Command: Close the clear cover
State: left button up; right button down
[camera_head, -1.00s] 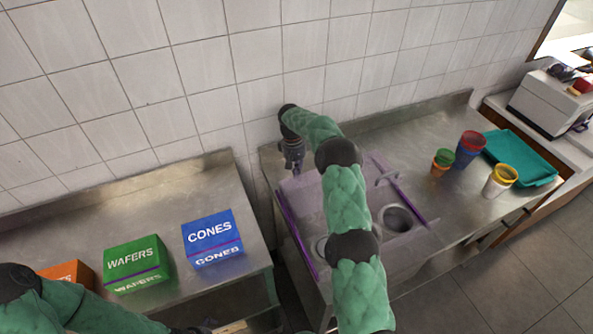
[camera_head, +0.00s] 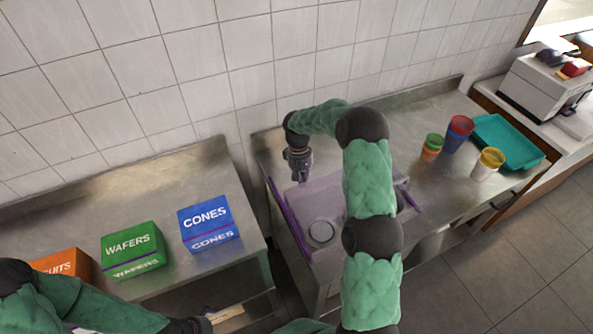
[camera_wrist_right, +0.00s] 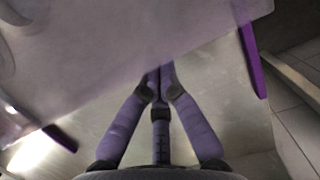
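The clear cover (camera_head: 312,200) is a see-through sheet on the topping station, with purple strips along its sides. My right arm crosses in front of it and hides its middle and much of its right part. My right gripper (camera_head: 300,178) points down at the cover's back left. In the right wrist view, the fingers of my right gripper (camera_wrist_right: 157,78) are drawn together with nothing visible between them. Their tips meet at the edge of the clear cover (camera_wrist_right: 130,45); I cannot tell whether they touch it. My left gripper (camera_head: 203,322) is only partly visible at the bottom edge.
A round container (camera_head: 321,231) shows in the station. Blue cones (camera_head: 208,222), green wafers (camera_head: 133,250) and orange (camera_head: 65,264) boxes stand on the left counter. Coloured cups (camera_head: 459,133) and a teal tray (camera_head: 508,141) stand right. A tiled wall closes the back.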

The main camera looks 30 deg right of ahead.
aim_at(311, 191)
jog(key=s, duration=0.7)
jog(key=shift+a, duration=0.4)
jog(key=v, duration=1.2)
